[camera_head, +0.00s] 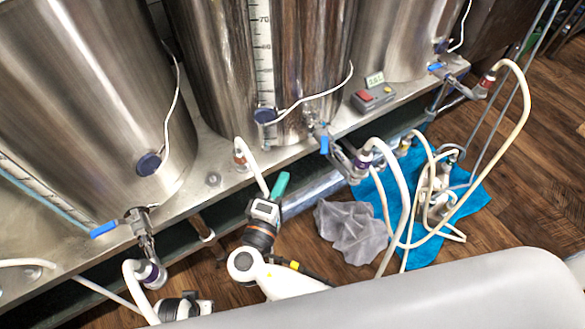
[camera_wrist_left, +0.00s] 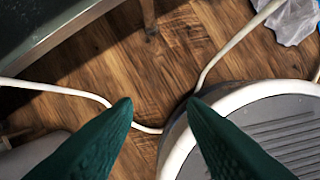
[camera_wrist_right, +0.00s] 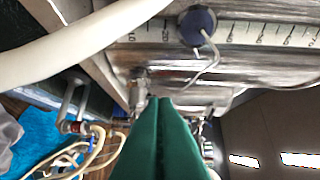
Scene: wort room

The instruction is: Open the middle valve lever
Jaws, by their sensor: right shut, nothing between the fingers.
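The middle valve lever (camera_head: 324,145) is a small blue handle on the metal valve low on the middle steel kettle (camera_head: 215,60). It points downward in the head view. My right gripper (camera_head: 281,183) has green fingers pressed together, empty, left of and below the lever, apart from it in the picture. In the right wrist view the shut fingers (camera_wrist_right: 160,102) point at the kettle, with a metal valve fitting (camera_wrist_right: 138,88) just beyond; the lever is not clear there. In the left wrist view my left gripper (camera_wrist_left: 160,103) has its green fingers wide apart with nothing between, over the floor.
Blue levers also sit on the left valve (camera_head: 103,229) and right valve (camera_head: 435,67). A pale hose (camera_head: 250,165) rises close to my right gripper. A grey cloth (camera_head: 352,232), a blue cloth (camera_head: 440,250) and looped hoses lie on the wooden floor. A red-buttoned box (camera_head: 372,98) stands on the ledge.

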